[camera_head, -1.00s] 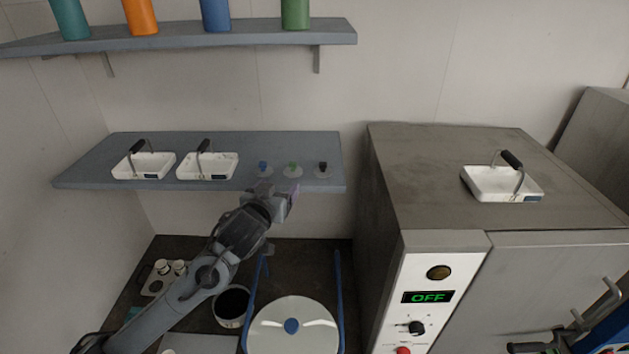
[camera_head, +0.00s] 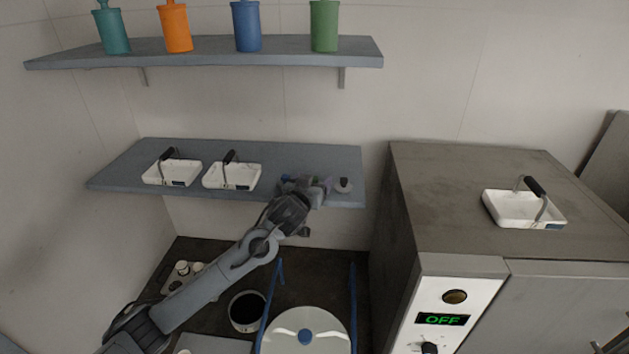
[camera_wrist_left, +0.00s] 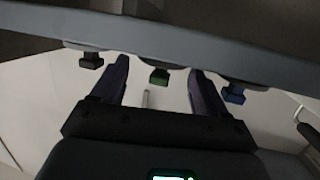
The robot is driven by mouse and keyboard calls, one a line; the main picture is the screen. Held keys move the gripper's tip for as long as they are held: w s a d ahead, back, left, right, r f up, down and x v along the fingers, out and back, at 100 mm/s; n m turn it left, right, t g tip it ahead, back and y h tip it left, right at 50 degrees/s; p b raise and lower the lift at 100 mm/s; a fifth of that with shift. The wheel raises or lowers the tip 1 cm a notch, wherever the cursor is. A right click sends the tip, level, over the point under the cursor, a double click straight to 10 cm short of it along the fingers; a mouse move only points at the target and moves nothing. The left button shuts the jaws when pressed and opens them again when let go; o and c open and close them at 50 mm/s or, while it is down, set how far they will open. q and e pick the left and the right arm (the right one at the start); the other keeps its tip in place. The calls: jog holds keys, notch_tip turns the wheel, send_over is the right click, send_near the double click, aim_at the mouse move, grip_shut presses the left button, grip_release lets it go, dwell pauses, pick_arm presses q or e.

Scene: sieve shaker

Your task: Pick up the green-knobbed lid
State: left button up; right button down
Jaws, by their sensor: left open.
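My left gripper (camera_wrist_left: 160,84) is open, with a finger on each side of the knob and no clear contact. In the head view my left gripper (camera_head: 314,186) is at the front of the lower shelf and largely hides the green-knobbed lid. A black-knobbed lid (camera_head: 343,187) lies to its right. The blue knob (camera_head: 286,178) shows to its left. My right gripper is not in view.
The lower shelf (camera_head: 120,175) also holds two white handled trays (camera_head: 172,175) (camera_head: 232,177). Several coloured bottles (camera_head: 247,28) stand on the upper shelf (camera_head: 200,58). A grey cabinet (camera_head: 465,170) with another white tray (camera_head: 522,210) stands right. A round lid with a blue knob (camera_head: 306,338) sits below.

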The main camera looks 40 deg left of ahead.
pick_arm(q)
jog(key=shift+w+a+f, duration=0.2)
jog(key=shift+w+a, duration=0.05)
jog(key=shift+w, duration=0.35)
jog(key=c, duration=0.9)
jog(key=shift+c, duration=0.2)
jog(key=shift+r, duration=0.1)
